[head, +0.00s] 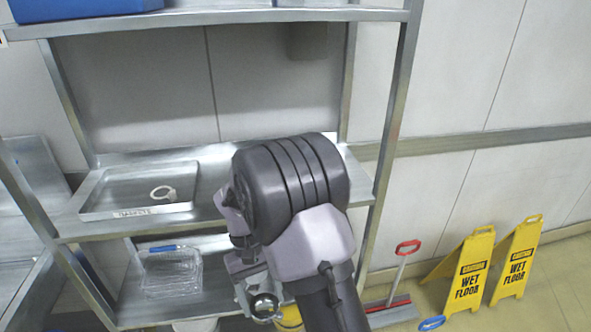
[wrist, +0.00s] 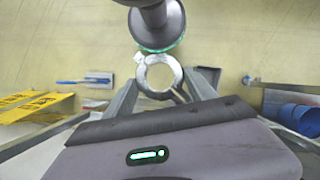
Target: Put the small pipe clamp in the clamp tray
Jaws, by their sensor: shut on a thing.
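My gripper (head: 255,290) is low in front of the shelving in the head view, below my bulky wrist. A shiny silver ring, the small pipe clamp (head: 264,306), shows at its fingertips. In the wrist view the clamp (wrist: 175,73) is a round band with a small lug at its upper left, and my gripper (wrist: 160,92) is shut on it. A shallow metal tray (head: 95,205) stands on the middle shelf with a pale ring (head: 163,193) lying in it. Its small front label seems to read "GASKETS". I cannot make out a tray labelled for clamps; my arm hides the shelf's right part.
A wire basket (head: 171,272) with a blue handle stands on the lower shelf. A blue bin (head: 75,8) is on the top shelf. A shelf upright (head: 385,130) stands right of my arm. Yellow wet floor signs (head: 470,268) and a red-handled squeegee (head: 402,270) stand at right.

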